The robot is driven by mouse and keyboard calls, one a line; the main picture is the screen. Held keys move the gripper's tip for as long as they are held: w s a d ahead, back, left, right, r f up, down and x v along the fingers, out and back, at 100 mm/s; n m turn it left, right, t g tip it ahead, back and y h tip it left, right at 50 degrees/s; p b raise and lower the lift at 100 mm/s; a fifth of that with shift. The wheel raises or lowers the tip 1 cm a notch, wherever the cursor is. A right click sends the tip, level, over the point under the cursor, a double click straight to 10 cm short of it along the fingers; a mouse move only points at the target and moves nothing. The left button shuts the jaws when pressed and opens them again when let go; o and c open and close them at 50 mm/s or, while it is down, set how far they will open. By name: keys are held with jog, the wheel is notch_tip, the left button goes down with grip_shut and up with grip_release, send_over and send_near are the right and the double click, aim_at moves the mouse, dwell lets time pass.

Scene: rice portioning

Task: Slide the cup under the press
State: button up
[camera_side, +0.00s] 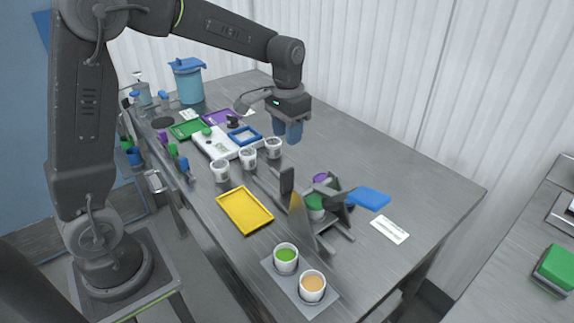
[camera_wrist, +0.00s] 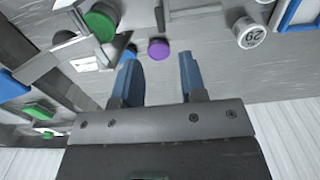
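The press (camera_side: 334,228) is a dark grey frame with a blue lever pad (camera_side: 368,198) on the right half of the table. A round green piece (camera_side: 315,203) sits within its frame; I cannot tell whether it is a cup or part of the press. White cups stand in a row left of it: a near one (camera_side: 220,172), a middle one (camera_side: 248,159) and a far one (camera_side: 273,148). A white cup with a printed number also shows in the wrist view (camera_wrist: 249,33). My gripper (camera_side: 287,143) is raised above the table near the far cup. In the wrist view its blue fingers are apart and empty.
A yellow tray (camera_side: 226,202) lies between the cups and a grey plate (camera_side: 269,272) holding a green-filled cup (camera_side: 286,257) and an orange-filled cup (camera_side: 312,286). A purple disc (camera_wrist: 158,48) lies near the press. A white scale (camera_side: 222,150) stands left of the cups. The table's right back is clear.

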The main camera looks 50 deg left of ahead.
aim_at(288, 170)
notch_tip(288, 170, down, 12)
dwell(0.4)
jog(key=shift+c, duration=0.4)
grip_shut()
jog(key=shift+d, duration=0.1)
